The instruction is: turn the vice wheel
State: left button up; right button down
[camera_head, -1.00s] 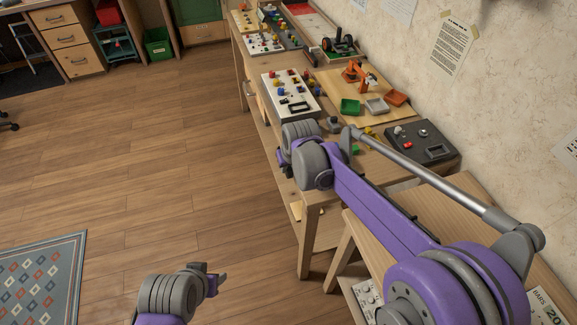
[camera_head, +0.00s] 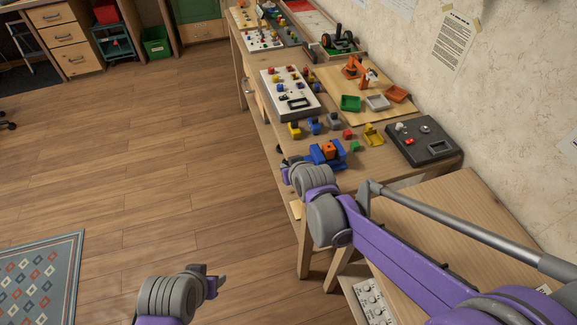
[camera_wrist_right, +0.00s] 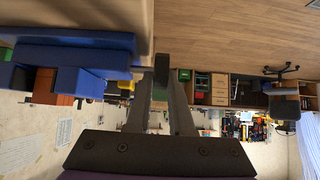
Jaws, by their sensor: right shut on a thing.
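The blue vice (camera_head: 322,158) with an orange block (camera_head: 328,149) in it stands at the near left edge of the workbench. In the right wrist view the blue vice (camera_wrist_right: 75,55) fills the upper left, with the orange block (camera_wrist_right: 45,87) beside it. My right gripper (camera_head: 286,167) is at the vice's left end, its fingers partly hidden by my wrist. In the right wrist view my right gripper (camera_wrist_right: 163,72) is shut on the dark vice wheel (camera_wrist_right: 161,68), which shows only in part. My left gripper (camera_head: 217,283) hangs over the floor, away from the bench; its jaw gap is unclear.
A white panel (camera_head: 288,80) with coloured knobs, small coloured blocks (camera_head: 294,130), a yellow holder (camera_head: 374,134) and a dark control box (camera_head: 424,142) are on the bench near the vice. The wall bounds the right.

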jog(key=shift+s+f+t+y+b, duration=0.1)
jog(key=shift+t+y+b, duration=0.3)
jog(key=shift+t, duration=0.3)
jog(key=c, duration=0.8)
grip_release()
jog(key=shift+s, duration=0.1)
jog(key=p+v, duration=0.2)
jog(key=v, duration=0.8)
jog(key=shift+s, duration=0.35)
